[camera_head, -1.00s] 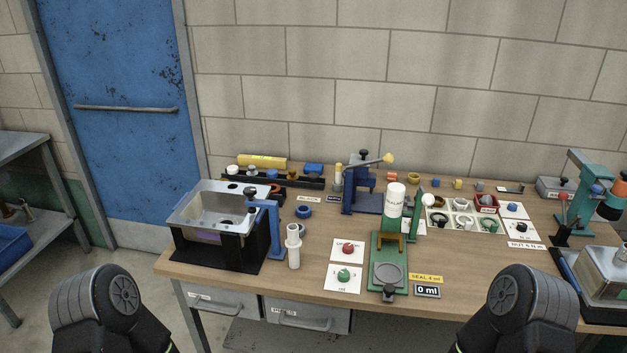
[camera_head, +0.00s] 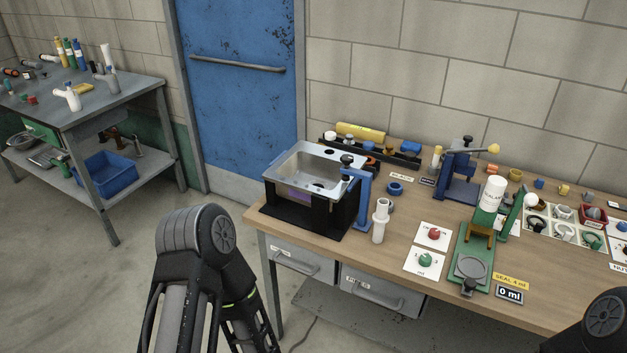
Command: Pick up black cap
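I cannot single out the black cap for certain at this size. Only links of my two arms show, at the lower left and the lower right corner. Neither gripper is in view.
The metal sink (camera_head: 290,160) sits on a black frame at the wooden table's left end. A white tube (camera_head: 380,222), a green press (camera_head: 475,245) and a parts tray (camera_head: 565,228) stand to its right. A grey side table (camera_head: 75,98) stands at left, with open floor between.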

